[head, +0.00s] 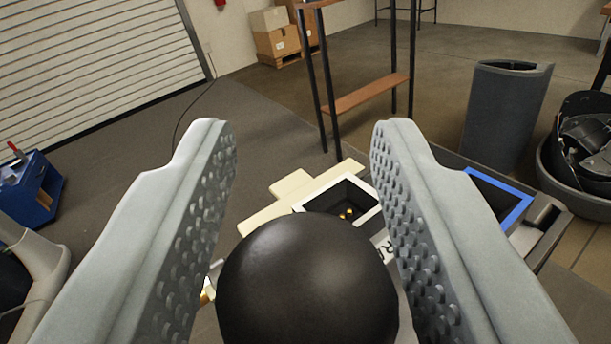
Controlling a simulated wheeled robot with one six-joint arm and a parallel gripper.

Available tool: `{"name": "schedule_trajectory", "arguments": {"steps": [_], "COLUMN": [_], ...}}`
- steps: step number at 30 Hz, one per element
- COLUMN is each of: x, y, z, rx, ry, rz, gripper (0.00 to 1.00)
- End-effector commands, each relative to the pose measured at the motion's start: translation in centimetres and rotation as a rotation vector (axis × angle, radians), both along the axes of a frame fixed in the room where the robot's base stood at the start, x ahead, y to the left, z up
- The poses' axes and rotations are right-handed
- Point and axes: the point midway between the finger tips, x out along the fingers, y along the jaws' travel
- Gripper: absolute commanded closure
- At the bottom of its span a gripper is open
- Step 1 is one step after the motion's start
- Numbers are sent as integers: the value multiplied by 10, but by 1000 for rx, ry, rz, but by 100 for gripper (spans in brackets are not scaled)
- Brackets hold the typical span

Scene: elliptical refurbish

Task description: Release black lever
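The black lever's round ball knob (307,285) is large and close at the bottom middle of the head view. My gripper (305,150) has its two grey, dimpled fingers spread wide, one on each side of the knob. A gap shows between the knob and the left finger. On the right the knob's edge comes close to the finger, and I cannot tell whether they touch. The lever's shaft is hidden below the knob.
Beyond the knob lies a cream part with a white-rimmed bin (348,200) holding small yellow pieces. A blue-rimmed bin (503,196) is to the right. A grey cylinder (505,115) and a dark shelf frame (365,95) stand behind.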

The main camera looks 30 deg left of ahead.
Motion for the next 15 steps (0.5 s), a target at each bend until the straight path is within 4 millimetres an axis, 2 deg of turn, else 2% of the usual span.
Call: {"name": "schedule_trajectory", "arguments": {"steps": [2,11,15], "x": [0,-1,-9], "y": [0,0,-4], "z": [0,-1,-2], "rx": [0,-1,-1], "ry": [0,3,3], "rz": [0,0,0], "gripper": [47,47,47]}}
